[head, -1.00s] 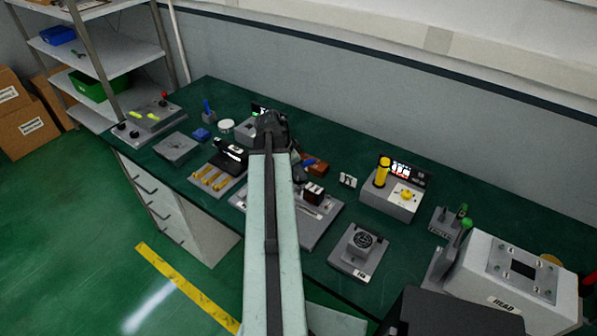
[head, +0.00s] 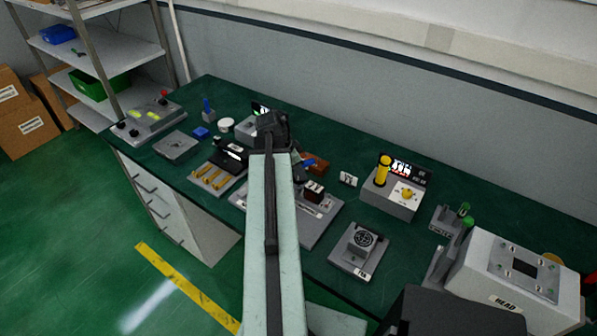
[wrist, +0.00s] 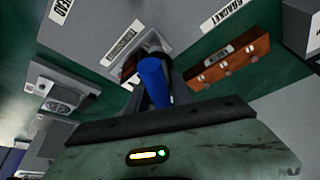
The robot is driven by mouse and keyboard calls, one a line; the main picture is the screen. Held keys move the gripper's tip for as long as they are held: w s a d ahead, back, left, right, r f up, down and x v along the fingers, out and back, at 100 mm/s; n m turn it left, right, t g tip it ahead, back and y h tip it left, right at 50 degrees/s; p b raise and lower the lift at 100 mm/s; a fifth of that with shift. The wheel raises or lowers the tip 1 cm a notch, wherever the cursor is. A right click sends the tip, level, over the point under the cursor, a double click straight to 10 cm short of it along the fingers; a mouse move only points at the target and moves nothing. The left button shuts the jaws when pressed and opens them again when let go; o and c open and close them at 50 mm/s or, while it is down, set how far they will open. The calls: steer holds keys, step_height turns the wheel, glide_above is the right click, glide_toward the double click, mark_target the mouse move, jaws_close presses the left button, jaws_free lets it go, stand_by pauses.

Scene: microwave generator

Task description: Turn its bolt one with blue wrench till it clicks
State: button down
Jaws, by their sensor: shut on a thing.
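My gripper (wrist: 158,92) is shut on the blue wrench (wrist: 152,78), whose blue round handle points toward the wrist camera. The far end of the wrench is hidden behind the handle and fingers. In the head view my gripper (head: 272,132) is over the middle of the bench, and a bit of blue shows just right of it. The block labelled HEAD (head: 480,285) stands at the right front, with a bolted plate (head: 525,270) on top. The gripper is well left of this block.
A brown block (head: 318,166) lies close right of my gripper; it also shows in the wrist view (wrist: 228,62). A fan unit (head: 358,250), a box with a yellow cylinder (head: 392,200) and green-topped tools (head: 452,215) stand between gripper and HEAD block. A wall runs behind the bench.

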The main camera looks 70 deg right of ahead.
steer(key=shift+f+b, duration=0.55)
stand_by(0.4)
steer(key=m, duration=0.1)
steer(key=m+y, duration=0.1)
steer(key=shift+w+d+r+m+g, duration=0.1)
steer(key=shift+d+m+g, duration=0.1)
steer(key=shift+m+g, duration=0.15)
steer(key=shift+m, duration=0.65)
steer(key=shift+a+m, duration=0.2)
steer(key=shift+m, duration=0.1)
steer(key=shift+y, duration=0.3)
